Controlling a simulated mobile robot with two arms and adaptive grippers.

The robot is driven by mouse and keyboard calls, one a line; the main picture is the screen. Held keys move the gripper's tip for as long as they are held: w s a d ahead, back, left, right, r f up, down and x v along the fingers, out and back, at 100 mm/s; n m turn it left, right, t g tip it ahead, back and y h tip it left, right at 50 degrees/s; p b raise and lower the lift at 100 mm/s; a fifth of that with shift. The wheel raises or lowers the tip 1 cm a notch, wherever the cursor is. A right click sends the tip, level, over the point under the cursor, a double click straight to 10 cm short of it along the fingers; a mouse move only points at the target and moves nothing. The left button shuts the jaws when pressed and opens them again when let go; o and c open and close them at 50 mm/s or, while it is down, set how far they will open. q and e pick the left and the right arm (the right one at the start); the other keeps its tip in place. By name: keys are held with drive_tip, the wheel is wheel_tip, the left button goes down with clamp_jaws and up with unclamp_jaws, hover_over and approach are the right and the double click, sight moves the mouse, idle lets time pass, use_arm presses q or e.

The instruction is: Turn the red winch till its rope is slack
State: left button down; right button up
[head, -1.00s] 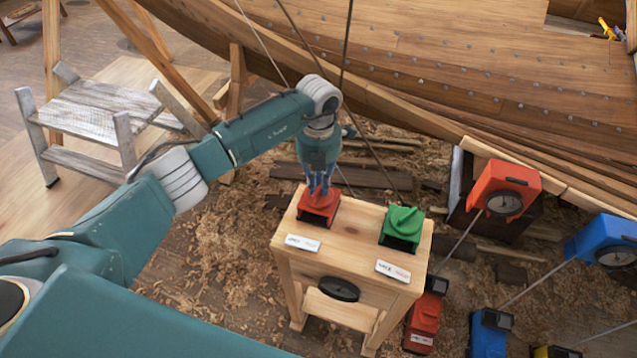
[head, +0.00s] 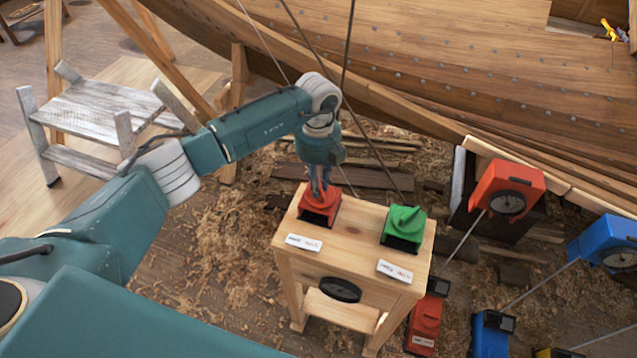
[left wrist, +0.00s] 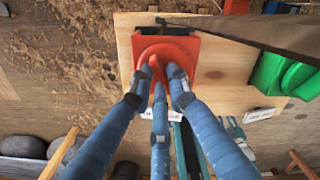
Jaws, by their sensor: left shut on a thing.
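A red winch (head: 320,209) stands on the left of a small wooden bench top, with a dark rope rising from its side toward the hull. My left gripper (head: 319,183) points down onto it and is shut on the winch's raised top part. In the left wrist view, the blue fingers of the left gripper (left wrist: 160,82) close around the raised grip of the red winch (left wrist: 184,46). The fingers hide part of that grip. I cannot tell the rope's tension. My right gripper is not in view.
A green winch (head: 404,227) stands close to the right on the same bench (head: 352,240). Red (head: 506,190) and blue boxes with dials stand at the right. The wooden hull (head: 440,70) fills the back. A worn step stool (head: 95,112) stands at the left.

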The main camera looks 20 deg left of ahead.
use_arm(q)
drive_tip(key=shift+n, duration=1.1)
drive_tip(key=c, duration=1.7)
unclamp_jaws()
drive_tip(key=shift+o, duration=0.2)
wheel_tip(320, 180, up, 12)
